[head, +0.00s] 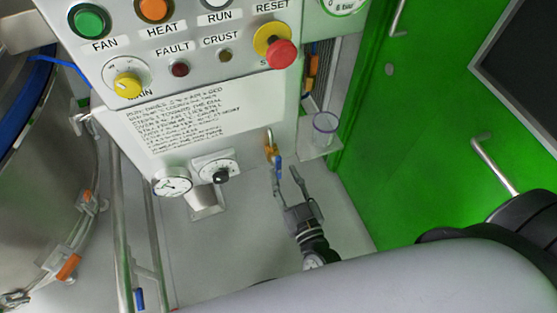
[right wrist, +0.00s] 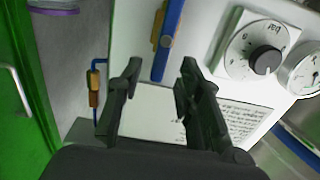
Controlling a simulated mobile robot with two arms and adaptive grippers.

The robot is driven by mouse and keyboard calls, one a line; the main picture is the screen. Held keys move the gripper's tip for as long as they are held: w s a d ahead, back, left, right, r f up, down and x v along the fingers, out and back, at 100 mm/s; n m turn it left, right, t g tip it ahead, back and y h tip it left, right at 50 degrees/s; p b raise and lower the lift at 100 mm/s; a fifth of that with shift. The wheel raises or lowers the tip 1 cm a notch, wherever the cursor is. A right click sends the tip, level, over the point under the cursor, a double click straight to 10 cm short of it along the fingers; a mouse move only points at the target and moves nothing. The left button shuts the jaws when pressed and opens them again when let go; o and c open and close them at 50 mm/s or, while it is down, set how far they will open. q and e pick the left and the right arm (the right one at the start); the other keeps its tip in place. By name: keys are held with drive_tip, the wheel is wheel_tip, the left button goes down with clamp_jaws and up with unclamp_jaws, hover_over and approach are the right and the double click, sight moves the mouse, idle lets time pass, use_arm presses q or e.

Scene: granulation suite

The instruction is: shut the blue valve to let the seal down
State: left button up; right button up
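The blue valve has a long blue lever (head: 278,167) on a brass body (head: 270,147), low on the right part of the white panel. In the right wrist view the blue lever (right wrist: 169,40) runs along the panel beside the brass body (right wrist: 156,27). My right gripper (head: 287,181) is just below the lever in the head view. Its fingers are apart and nothing is held. In the right wrist view the lever's lower end shows between the two fingertips (right wrist: 160,74); I cannot tell whether they touch it. My left gripper is not in view.
A regulator dial (head: 218,171) and a round gauge (head: 172,184) sit left of the valve. A clear cup (head: 325,127) stands on a small shelf to its right. A steel vessel (head: 50,180) is far left, a green door (head: 430,110) right. A brass fitting (right wrist: 95,90) is on a blue tube.

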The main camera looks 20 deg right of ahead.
sight(279, 166)
drive_tip(key=w, duration=0.5)
drive_tip(key=shift+a, duration=0.1)
clamp_jaws()
idle(0.3)
